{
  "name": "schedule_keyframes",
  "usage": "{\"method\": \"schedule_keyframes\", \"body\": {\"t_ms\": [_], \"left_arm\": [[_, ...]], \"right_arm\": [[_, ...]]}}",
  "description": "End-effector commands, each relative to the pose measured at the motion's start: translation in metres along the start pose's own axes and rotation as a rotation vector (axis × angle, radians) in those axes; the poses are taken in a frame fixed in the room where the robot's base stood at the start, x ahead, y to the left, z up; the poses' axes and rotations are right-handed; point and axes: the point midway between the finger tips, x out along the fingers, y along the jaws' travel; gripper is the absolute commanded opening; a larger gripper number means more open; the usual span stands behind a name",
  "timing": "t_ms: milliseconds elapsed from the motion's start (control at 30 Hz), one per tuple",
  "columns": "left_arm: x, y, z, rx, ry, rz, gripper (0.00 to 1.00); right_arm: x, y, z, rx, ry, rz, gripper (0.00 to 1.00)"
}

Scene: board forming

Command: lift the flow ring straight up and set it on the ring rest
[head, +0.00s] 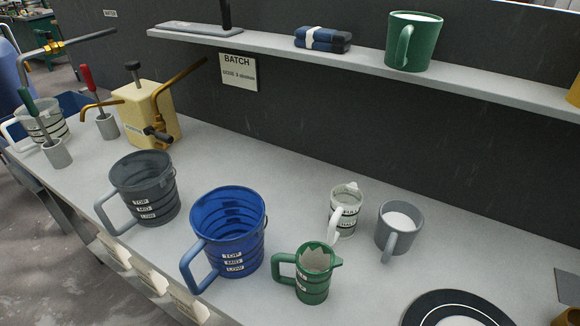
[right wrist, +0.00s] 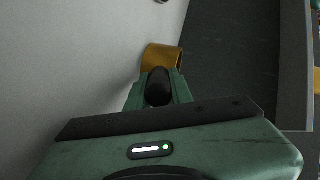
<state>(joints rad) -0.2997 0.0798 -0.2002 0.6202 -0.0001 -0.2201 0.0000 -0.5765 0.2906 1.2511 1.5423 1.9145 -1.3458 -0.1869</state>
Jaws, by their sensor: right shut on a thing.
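The brass-coloured flow ring (right wrist: 163,57) shows just beyond the fingertips in the right wrist view, over or beside the pale bench top. My right gripper (right wrist: 158,88) is shut on a dark rounded part that seems to be the ring's grip; the fingers hide much of it. A brass-coloured piece (head: 569,318), probably the same ring, is cut off at the lower right corner of the head view. I cannot tell whether the ring touches the surface under it. I cannot identify the ring rest for sure. My left gripper is not in view.
A black-and-white round disc (head: 458,311) lies at the bench's front right, with a dark flat square (head: 568,287) further right. A green jug (head: 314,287), a grey mug (head: 397,240) and a blue bucket (head: 224,262) stand left of it. A shelf (head: 470,84) overhangs the back.

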Motion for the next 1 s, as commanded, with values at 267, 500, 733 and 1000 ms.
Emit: {"method": "schedule_keyframes", "body": {"t_ms": [267,500,733,1000], "left_arm": [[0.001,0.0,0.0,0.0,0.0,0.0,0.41],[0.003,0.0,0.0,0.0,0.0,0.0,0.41],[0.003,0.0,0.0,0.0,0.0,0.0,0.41],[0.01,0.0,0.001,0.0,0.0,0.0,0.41]], "right_arm": [[0.001,0.001,0.0,-0.001,0.001,-0.003,0.0],[0.002,0.004,0.001,-0.002,0.001,-0.003,0.33],[0.002,0.005,0.001,-0.001,0.001,-0.001,0.47],[-0.02,0.008,0.003,0.002,0.001,0.004,0.47]]}}
